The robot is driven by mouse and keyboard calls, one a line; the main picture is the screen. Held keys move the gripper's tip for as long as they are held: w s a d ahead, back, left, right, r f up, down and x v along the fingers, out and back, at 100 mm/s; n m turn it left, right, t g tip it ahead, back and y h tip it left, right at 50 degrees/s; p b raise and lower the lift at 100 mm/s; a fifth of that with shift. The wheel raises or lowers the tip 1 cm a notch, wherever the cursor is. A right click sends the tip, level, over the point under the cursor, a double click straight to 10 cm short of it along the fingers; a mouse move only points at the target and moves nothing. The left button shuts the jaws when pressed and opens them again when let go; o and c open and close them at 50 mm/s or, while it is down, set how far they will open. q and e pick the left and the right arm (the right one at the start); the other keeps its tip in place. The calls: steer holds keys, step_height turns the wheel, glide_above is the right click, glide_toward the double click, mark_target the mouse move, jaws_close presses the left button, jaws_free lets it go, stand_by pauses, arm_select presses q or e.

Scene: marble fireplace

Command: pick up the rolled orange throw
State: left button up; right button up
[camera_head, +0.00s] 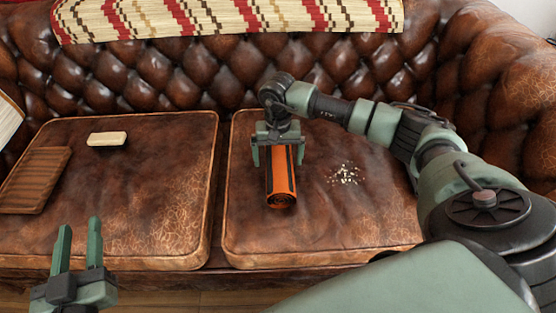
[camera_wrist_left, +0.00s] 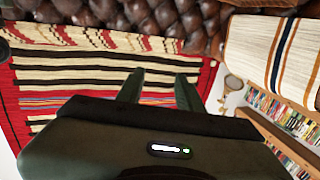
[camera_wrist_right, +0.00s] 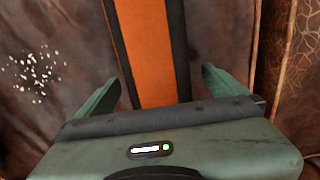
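The rolled orange throw (camera_head: 281,186) has dark stripes along its sides and lies on the right seat cushion, its spiral end facing me. My right gripper (camera_head: 279,152) is over its far part, one finger on each side. In the right wrist view the throw (camera_wrist_right: 150,50) runs between the open fingers (camera_wrist_right: 160,88), with a gap on both sides. Its far end is hidden by my gripper in the head view. My left gripper (camera_head: 79,242) is open and empty in front of the left cushion; it also shows in the left wrist view (camera_wrist_left: 158,88).
Pale crumbs (camera_head: 345,174) lie right of the throw. The left cushion (camera_head: 150,190) bears a cream block (camera_head: 107,138) and a brown ribbed tray (camera_head: 35,178). A striped blanket (camera_head: 230,18) hangs over the tufted backrest (camera_head: 170,75).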

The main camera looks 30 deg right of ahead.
steer(key=c, duration=1.6)
